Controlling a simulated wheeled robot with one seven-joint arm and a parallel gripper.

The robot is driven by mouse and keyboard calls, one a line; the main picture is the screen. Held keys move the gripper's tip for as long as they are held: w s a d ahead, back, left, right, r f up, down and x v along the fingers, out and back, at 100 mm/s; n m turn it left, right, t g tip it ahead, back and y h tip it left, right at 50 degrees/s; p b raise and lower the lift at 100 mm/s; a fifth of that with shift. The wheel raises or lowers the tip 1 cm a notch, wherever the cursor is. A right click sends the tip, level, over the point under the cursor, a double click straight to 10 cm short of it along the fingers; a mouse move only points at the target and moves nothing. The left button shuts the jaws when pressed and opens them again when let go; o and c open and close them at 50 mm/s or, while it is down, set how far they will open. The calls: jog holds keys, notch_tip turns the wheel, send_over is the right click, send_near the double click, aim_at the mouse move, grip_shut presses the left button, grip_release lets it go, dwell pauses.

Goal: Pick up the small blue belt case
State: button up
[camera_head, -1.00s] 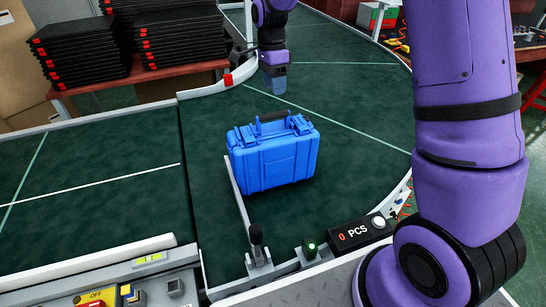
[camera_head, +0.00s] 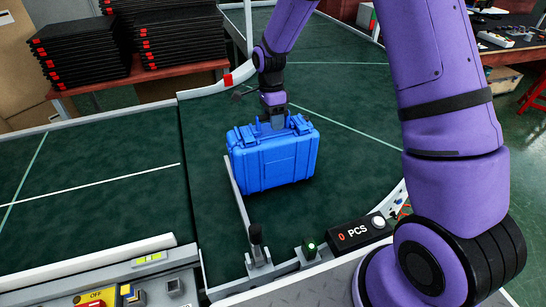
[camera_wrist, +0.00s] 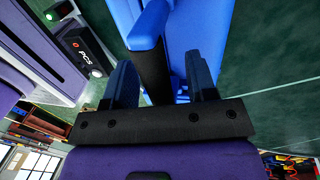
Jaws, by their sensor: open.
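The blue case (camera_head: 274,160) stands upright on the dark green conveyor belt (camera_head: 345,110), against a metal guide bar. My gripper (camera_head: 277,122) is at the top of the case, by its handle. In the wrist view my gripper (camera_wrist: 160,85) is open, with one finger on each side of the black and blue handle (camera_wrist: 150,55). The case body (camera_wrist: 200,35) fills the top of that view. In the head view the handle is mostly hidden behind my gripper, and I cannot tell whether the fingers touch it.
A metal guide bar (camera_head: 238,205) runs along the left of the case. A counter box reading 0 PCS (camera_head: 358,234) sits at the belt's near edge. Stacks of black trays (camera_head: 80,50) stand at the back left. The left belt (camera_head: 90,185) is empty.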

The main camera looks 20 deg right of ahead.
jog(key=shift+f, duration=0.45)
grip_shut()
jog(key=shift+r, duration=0.1)
dwell(1.0)
